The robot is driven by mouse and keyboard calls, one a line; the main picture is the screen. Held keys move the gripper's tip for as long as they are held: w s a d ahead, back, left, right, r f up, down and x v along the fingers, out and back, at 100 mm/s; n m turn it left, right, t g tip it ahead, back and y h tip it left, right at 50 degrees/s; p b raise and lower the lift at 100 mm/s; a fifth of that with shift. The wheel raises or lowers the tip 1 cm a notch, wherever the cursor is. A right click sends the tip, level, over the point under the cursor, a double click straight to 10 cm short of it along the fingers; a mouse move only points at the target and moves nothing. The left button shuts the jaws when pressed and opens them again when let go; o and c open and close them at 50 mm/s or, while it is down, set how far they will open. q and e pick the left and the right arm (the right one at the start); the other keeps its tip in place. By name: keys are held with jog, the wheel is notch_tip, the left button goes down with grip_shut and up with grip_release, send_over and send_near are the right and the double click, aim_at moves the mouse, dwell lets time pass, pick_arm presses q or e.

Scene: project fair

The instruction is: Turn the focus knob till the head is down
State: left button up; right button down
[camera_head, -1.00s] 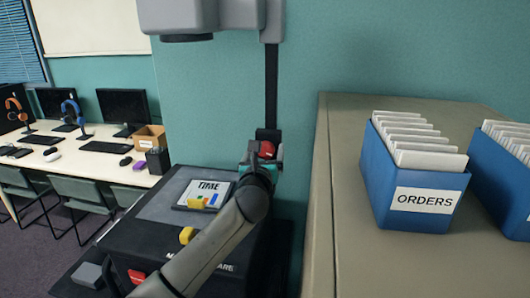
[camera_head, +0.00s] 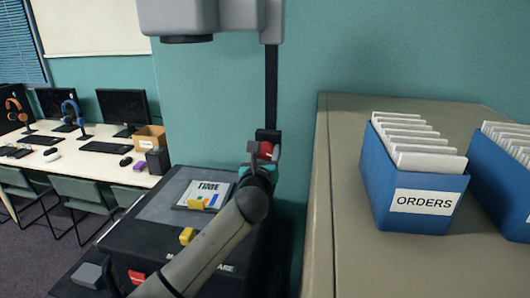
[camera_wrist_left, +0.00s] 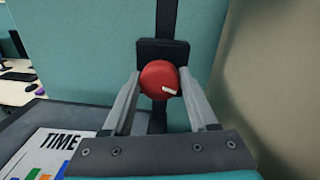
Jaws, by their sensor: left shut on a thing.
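The red focus knob (camera_head: 266,149) sits on a black bracket at the foot of a dark upright column (camera_head: 271,90). In the left wrist view the knob (camera_wrist_left: 157,77) is round, with a white mark pointing to the lower right. My left gripper (camera_head: 263,152) is shut on the knob, and in the left wrist view one finger lies on each side of it. The grey head (camera_head: 205,14) is at the top of the column, high above the black base (camera_head: 150,215). Its upper part is cut off by the picture. My right gripper is not in view.
A "TIME" sheet (camera_head: 203,194) with coloured blocks lies on the black base. A beige cabinet (camera_head: 340,190) stands close on the right, carrying a blue "ORDERS" box (camera_head: 380,185). A desk with computers (camera_head: 70,165) is at the far left. Teal wall stands behind.

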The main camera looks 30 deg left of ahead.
pick_arm(q)
jog(key=n+p, duration=0.2)
jog(key=n, duration=0.2)
jog(key=shift+r+p, duration=0.1)
jog(key=shift+p, duration=0.2)
jog(key=n+p, duration=0.2)
jog(key=n, duration=0.3)
jog(key=shift+a+h, duration=0.1)
jog(key=shift+h, duration=0.3)
jog(key=n+p, duration=0.1)
jog(key=n, duration=0.5)
jog(key=shift+h+p, duration=0.3)
jog(key=n, duration=0.3)
jog(key=n+p, duration=0.1)
jog(key=n, duration=0.1)
jog(key=shift+f+n+h, duration=0.25)
jog(key=shift+n+h, duration=0.05)
jog(key=o, duration=1.4)
jog(key=shift+s, duration=0.15)
jog(key=v, duration=1.5)
jog(key=shift+r, duration=0.15)
